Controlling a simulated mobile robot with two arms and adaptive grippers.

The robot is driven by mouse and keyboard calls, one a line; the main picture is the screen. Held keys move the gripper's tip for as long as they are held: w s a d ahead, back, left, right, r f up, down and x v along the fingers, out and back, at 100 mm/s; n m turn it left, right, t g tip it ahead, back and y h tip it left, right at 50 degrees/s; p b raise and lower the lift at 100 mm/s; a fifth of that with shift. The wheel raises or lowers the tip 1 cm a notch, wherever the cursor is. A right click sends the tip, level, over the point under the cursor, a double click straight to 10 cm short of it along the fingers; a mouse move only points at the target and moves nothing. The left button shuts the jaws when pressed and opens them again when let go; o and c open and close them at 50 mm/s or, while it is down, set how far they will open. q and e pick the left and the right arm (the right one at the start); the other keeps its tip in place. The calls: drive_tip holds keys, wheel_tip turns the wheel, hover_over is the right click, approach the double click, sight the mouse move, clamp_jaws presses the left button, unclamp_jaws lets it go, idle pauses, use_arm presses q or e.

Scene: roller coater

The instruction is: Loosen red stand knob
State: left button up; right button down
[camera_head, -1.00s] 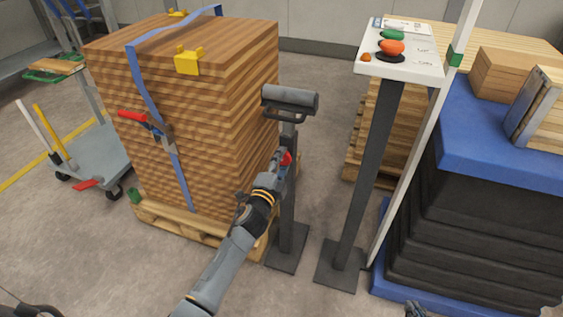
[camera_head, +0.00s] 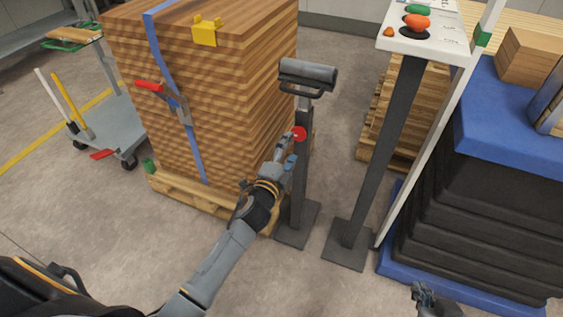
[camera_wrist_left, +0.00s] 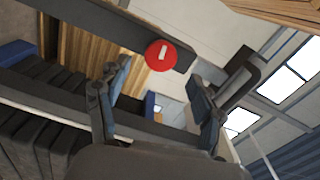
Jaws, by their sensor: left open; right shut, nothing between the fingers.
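The red stand knob (camera_head: 299,133) is a round disc on the side of the dark upright post (camera_head: 302,175) of a roller stand. In the left wrist view the knob (camera_wrist_left: 161,55) shows a pale mark and lies ahead of the fingers, between their lines. My left gripper (camera_head: 286,155) is open and empty, just below and left of the knob in the head view. Its two fingers (camera_wrist_left: 160,98) are spread in the wrist view, apart from the knob. My right gripper (camera_head: 425,294) is shut and empty at the bottom right.
The stand's grey roller head (camera_head: 308,73) is above the knob. A strapped wood stack (camera_head: 215,100) on a pallet stands close on the left. A control-panel post (camera_head: 385,150) and a blue-topped dark stack (camera_head: 470,215) are on the right. The floor in front is clear.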

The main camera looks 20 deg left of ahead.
use_arm(q)
drive_tip(key=s, duration=0.6)
drive_tip(key=shift+s, duration=0.25)
drive_tip(key=shift+a, duration=0.1)
